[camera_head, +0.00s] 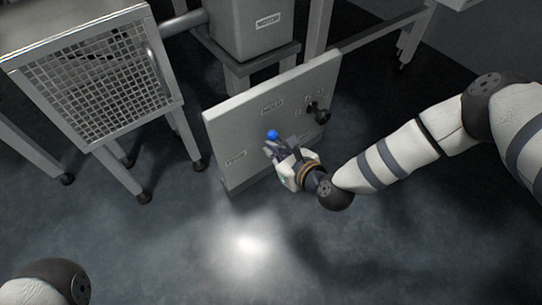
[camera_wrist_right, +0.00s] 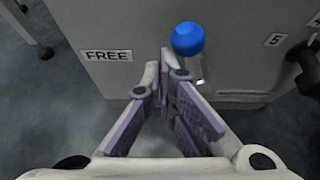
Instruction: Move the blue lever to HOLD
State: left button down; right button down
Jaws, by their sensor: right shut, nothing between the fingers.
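The blue lever knob (camera_head: 272,134) stands out from the front of a grey upright panel (camera_head: 231,131). It also shows in the right wrist view (camera_wrist_right: 187,39), just beyond my fingertips and a little right of them. My right gripper (camera_head: 270,149) is at the panel just below the knob, its fingers shut and empty. In the right wrist view the gripper (camera_wrist_right: 166,62) has its tips together close to the lever; I cannot tell whether they touch it. A FREE label (camera_wrist_right: 107,55) is left of the knob. A label above the knob (camera_head: 272,107) is too small to read surely. My left gripper is out of view.
A black knob (camera_head: 322,116) with small number marks sits on the panel's right part. A box marked MOTOR (camera_head: 268,22) stands behind the panel. A mesh-sided cabinet (camera_head: 98,85) is at left. The floor in front of the panel is clear.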

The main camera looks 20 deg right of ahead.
aim_at(276, 140)
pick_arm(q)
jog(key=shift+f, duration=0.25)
pick_arm(e)
jog(key=shift+w+d+r, duration=0.2)
jog(key=shift+d+r, duration=0.2)
jog(key=shift+d, duration=0.2)
jog(key=shift+w+d+r, duration=0.2)
jog(key=shift+d+r, duration=0.15)
jog(key=shift+d, duration=0.25)
pick_arm(q)
jog(key=shift+b, duration=0.3)
pick_arm(e)
jog(key=shift+d, duration=0.15)
